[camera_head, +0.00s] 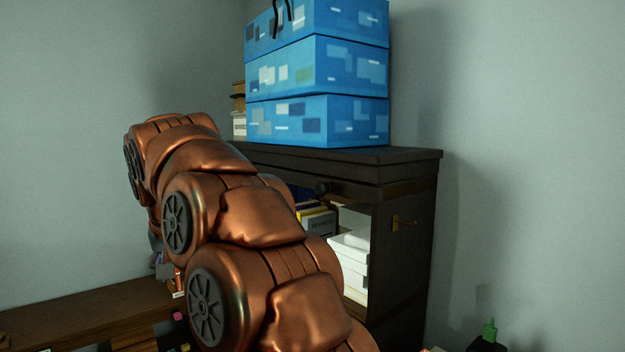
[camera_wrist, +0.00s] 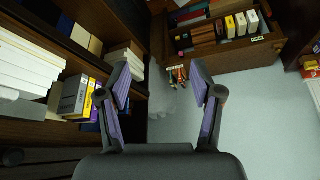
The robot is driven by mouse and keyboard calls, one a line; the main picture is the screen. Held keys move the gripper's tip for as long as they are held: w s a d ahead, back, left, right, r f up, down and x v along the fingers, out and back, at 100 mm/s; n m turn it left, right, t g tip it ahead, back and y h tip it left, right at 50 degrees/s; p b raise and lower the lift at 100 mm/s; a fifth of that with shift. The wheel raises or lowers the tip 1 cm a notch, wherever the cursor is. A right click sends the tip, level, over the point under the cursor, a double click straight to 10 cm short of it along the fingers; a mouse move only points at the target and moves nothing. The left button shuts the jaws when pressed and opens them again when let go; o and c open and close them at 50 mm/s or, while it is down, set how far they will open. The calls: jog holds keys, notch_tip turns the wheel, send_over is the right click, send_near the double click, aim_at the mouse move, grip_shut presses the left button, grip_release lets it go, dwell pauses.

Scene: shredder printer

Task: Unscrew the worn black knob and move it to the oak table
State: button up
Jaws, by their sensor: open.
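In the head view the gripper is hidden by my copper arm. A brown wooden surface (camera_head: 75,312), possibly the oak table, lies at the lower left.
Blue patterned boxes (camera_head: 318,65) are stacked on the cabinet top. A row of books (camera_wrist: 215,30) and small figures (camera_wrist: 179,74) show beyond my fingers.

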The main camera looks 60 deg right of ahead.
jog(key=w+d+r+m+t+h, duration=0.1)
jog(key=w+d+r+m, duration=0.2)
jog(key=d+r, duration=0.35)
jog(key=m+g+h+b, duration=0.25)
jog(key=m+h, duration=0.45)
jog(key=m, duration=0.8)
send_near(320, 185)
jog(key=s+x, duration=0.1)
jog(key=x, duration=0.2)
jog(key=shift+t, duration=0.45)
jog(key=shift+p+x, duration=0.5)
jog(key=shift+x, duration=3.35)
jog(key=shift+w+a+f, duration=0.1)
jog(key=shift+w+f, duration=0.05)
jog(key=shift+w, duration=0.05)
jog(key=shift+c, duration=0.3)
grip_shut()
jog(key=shift+n+p, duration=0.3)
